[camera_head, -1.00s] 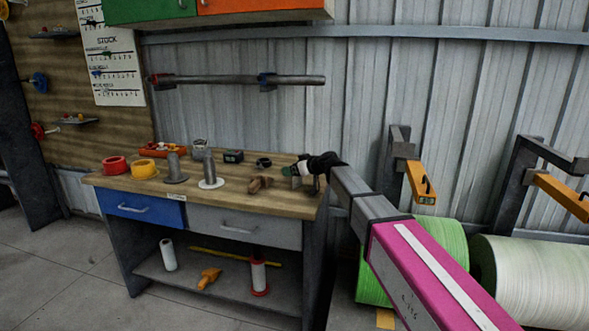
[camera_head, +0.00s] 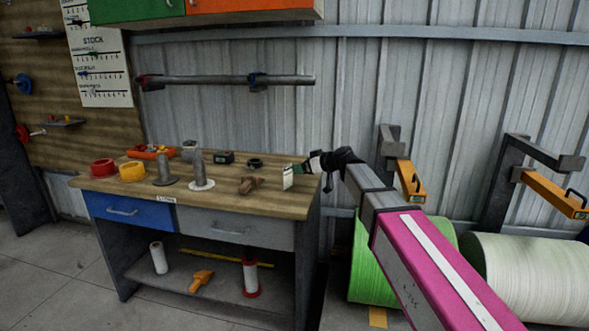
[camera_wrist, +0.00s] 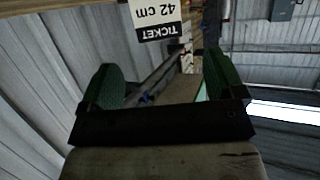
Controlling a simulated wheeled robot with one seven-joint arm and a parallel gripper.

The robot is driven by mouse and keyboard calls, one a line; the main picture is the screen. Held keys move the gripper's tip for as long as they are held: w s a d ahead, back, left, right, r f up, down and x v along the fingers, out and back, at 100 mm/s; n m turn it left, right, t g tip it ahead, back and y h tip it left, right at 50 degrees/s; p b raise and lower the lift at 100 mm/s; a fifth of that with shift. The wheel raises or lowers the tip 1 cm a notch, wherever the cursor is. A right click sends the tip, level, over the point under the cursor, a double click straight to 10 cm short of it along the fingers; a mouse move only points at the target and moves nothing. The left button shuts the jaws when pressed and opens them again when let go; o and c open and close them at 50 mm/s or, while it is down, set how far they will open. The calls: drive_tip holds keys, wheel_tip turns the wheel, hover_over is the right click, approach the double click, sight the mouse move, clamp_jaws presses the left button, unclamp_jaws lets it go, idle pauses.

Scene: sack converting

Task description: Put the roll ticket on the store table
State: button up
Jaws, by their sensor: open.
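The roll ticket (camera_head: 288,179) is a small white card with a dark band at the right end of the wooden store table (camera_head: 230,200). In the wrist view the ticket (camera_wrist: 157,18) shows upside down at the top, reading "TICKET 42 cm". My gripper (camera_head: 299,168) is at the table's right end, close beside the ticket. In the wrist view my gripper (camera_wrist: 157,85) has its green fingers wide apart with nothing between them, and the ticket is beyond them. Whether the card touches the tabletop, I cannot tell.
A wall bar (camera_head: 225,80) runs behind. Green (camera_head: 372,265) and white (camera_head: 520,272) rolls lie to the right.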

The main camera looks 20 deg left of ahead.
drive_tip(key=shift+v, duration=0.95)
drive_tip(key=s+d+f+m+h, duration=0.1)
drive_tip(key=d+f+m+h, duration=0.3)
drive_tip(key=d+f, duration=1.05)
drive_tip(key=s+d+f+m+g+h, duration=0.1)
drive_tip(key=s+d+f+m+h, duration=0.2)
drive_tip(key=d, duration=0.8)
drive_tip(key=s+d+f+m+g+h, duration=0.1)
drive_tip(key=s+d+f+m+h, duration=0.2)
drive_tip(key=s+d+f, duration=0.5)
drive_tip(key=s+d+f+m+g+h, duration=0.1)
drive_tip(key=s+d+f+m+h, duration=0.2)
drive_tip(key=d+f, duration=0.6)
drive_tip(key=s+d+m, duration=0.1)
drive_tip(key=s+d, duration=0.1)
drive_tip(key=d, duration=0.3)
drive_tip(key=shift+s+d+f+m+g, duration=0.25)
drive_tip(key=shift+s+f+m+g, duration=0.05)
drive_tip(key=shift+f+m+g, duration=0.1)
